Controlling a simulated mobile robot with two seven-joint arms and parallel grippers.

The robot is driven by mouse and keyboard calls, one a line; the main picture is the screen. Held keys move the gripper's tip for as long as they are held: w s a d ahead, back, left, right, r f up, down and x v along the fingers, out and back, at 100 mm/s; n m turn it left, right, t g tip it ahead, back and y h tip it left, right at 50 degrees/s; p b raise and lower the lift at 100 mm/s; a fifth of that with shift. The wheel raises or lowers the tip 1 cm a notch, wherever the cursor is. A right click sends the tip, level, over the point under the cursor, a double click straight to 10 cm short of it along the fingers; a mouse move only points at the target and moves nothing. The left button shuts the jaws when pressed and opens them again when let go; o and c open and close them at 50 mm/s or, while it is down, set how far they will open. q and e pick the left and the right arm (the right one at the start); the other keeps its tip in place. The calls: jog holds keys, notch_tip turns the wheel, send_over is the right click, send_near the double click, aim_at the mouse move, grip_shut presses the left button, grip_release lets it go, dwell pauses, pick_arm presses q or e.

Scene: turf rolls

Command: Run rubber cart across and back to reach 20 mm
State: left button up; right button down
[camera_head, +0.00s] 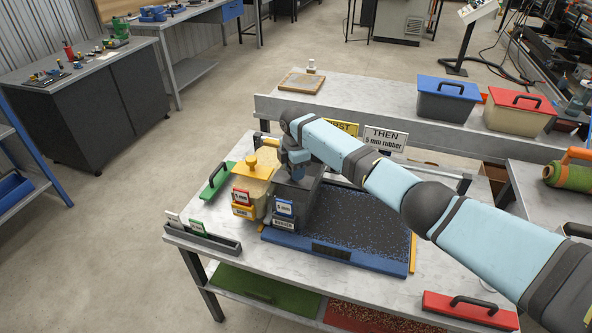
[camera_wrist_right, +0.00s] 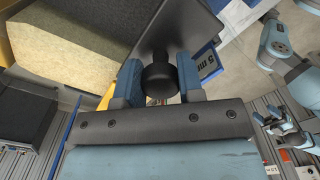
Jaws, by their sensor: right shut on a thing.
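The rubber cart (camera_head: 297,196), a dark grey hopper with blue "5 mm" and "RUBBER" labels, stands at the left end of a blue-framed tray (camera_head: 306,245). Dark blue-speckled granules (camera_head: 362,222) cover the tray to the cart's right. My right gripper (camera_head: 296,160) is over the cart. In the right wrist view my right gripper (camera_wrist_right: 160,82) is shut on the cart's black knob (camera_wrist_right: 160,84). My right arm hides part of the tray's back. A yellow "FIRST" sign (camera_head: 343,128) is partly covered; beside it a white sign (camera_head: 385,138) reads "THEN 5 mm rubber".
The sand cart (camera_head: 252,184), beige with a yellow lid and red label, stands close left of the rubber cart. A grey marker holder (camera_head: 203,236) is front left. Blue (camera_head: 445,100) and red-lidded bins (camera_head: 518,112) stand behind.

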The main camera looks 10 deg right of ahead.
jog(key=shift+a+r, duration=0.15)
jog(key=shift+r, duration=0.05)
jog(key=c, duration=0.9)
grip_release()
jog(key=shift+w, duration=0.1)
jog(key=shift+o, duration=0.7)
jog(key=shift+a+f, duration=0.15)
jog(key=shift+r, duration=0.35)
notch_tip(320, 180, up, 13)
jog(key=b, duration=0.1)
jog(key=shift+r, duration=0.1)
